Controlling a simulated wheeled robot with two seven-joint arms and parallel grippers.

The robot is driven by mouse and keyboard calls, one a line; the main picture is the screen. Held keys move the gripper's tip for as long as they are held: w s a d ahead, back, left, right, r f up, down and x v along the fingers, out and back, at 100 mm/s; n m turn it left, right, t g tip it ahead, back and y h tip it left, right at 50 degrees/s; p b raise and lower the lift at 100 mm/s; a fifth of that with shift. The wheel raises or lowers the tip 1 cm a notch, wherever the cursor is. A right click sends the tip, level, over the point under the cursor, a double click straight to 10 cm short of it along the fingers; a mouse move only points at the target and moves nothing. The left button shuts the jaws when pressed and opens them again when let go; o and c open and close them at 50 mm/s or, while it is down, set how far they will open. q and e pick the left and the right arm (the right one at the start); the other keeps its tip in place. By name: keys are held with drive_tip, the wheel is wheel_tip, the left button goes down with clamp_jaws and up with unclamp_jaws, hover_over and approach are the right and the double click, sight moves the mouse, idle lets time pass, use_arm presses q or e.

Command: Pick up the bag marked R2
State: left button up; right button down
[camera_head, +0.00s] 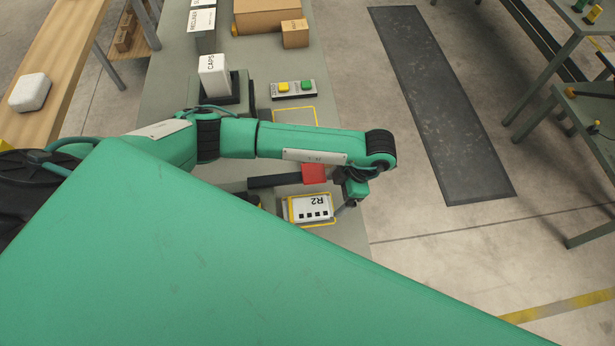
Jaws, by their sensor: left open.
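The bag marked R2 (310,208) is a white, flat-looking piece with black print and small black squares. It lies within a yellow outline on the grey-green bench (180,85). My left arm reaches across the bench from the left and bends down at its wrist. My left gripper (347,203) is open beside the right end of the bag. The fingers are small and partly hidden, and I cannot tell whether they touch the bag. My right gripper is not in view.
A red block (314,173) on a dark bar sits just behind the bag. Floor with a dark mat (440,100) lies right.

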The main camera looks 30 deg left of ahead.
sight(325, 205)
use_arm(q)
drive_tip(key=shift+p+x, duration=0.4)
drive_tip(key=shift+x, duration=0.4)
drive_tip(key=x, duration=0.1)
drive_tip(key=p+x, duration=0.2)
drive_tip(key=x, duration=0.1)
drive_tip(key=shift+s, duration=0.3)
drive_tip(key=shift+f, duration=0.35)
drive_tip(key=c, duration=1.1)
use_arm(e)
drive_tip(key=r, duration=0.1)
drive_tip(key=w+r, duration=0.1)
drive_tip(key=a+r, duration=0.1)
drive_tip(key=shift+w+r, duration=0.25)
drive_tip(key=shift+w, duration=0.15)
